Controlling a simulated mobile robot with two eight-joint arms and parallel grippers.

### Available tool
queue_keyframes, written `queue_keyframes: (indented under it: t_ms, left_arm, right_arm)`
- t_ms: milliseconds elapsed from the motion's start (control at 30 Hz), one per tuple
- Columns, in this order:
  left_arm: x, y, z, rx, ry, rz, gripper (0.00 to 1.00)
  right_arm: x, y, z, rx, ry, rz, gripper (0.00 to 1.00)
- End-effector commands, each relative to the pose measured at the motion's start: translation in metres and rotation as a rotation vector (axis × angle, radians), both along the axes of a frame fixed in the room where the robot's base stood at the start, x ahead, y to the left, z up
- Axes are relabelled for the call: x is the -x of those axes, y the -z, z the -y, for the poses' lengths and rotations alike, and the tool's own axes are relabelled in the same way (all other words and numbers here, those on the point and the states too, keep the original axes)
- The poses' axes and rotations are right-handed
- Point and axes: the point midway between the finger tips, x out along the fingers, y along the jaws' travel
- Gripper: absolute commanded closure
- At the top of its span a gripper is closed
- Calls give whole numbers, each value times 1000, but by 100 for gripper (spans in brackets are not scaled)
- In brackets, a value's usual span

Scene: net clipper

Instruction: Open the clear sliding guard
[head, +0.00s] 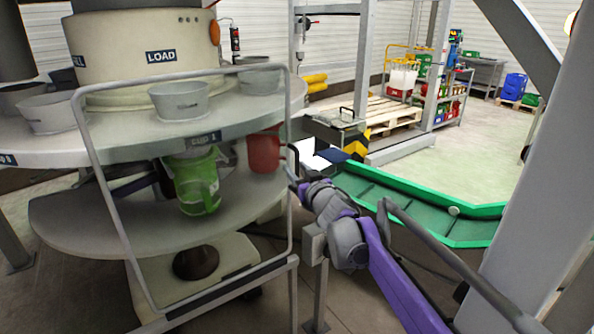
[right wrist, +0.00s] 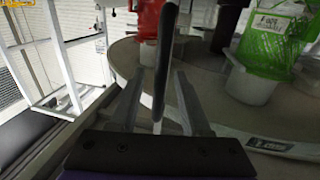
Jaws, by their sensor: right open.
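The clear sliding guard (head: 180,76) is a see-through panel in a rounded grey frame in the head view. It stands upright in front of the round machine and covers its near side. A dark upright handle (right wrist: 164,62) shows in the right wrist view. It also shows at the guard's right edge in the head view. My right gripper (head: 292,180) is at that edge. In the right wrist view its fingers (right wrist: 157,92) are open, with the handle between them; I cannot tell whether they touch it. My left gripper is not in view.
Behind the guard, a round grey table (head: 250,133) bears several cups. A green pot (head: 196,180) and a red pot (head: 264,152) hang below it. A green-edged conveyor (head: 400,187) lies to the right. A thick grey post (head: 530,170) stands at the near right.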

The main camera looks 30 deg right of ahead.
Motion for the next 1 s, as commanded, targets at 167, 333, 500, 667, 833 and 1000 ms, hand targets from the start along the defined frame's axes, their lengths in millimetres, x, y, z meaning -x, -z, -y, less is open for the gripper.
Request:
queue_keyframes:
  t_ms: [167,333,500,667,833,1000]
  left_arm:
    - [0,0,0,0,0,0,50]
    - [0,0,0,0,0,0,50]
    - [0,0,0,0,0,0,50]
    - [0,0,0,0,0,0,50]
    - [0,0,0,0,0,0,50]
    - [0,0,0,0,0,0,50]
  right_arm:
    - [0,0,0,0,0,0,56]
    - [0,0,0,0,0,0,87]
    - [1,0,0,-1,0,0,100]
    - [1,0,0,-1,0,0,100]
    - [1,0,0,-1,0,0,100]
    - [1,0,0,-1,0,0,100]
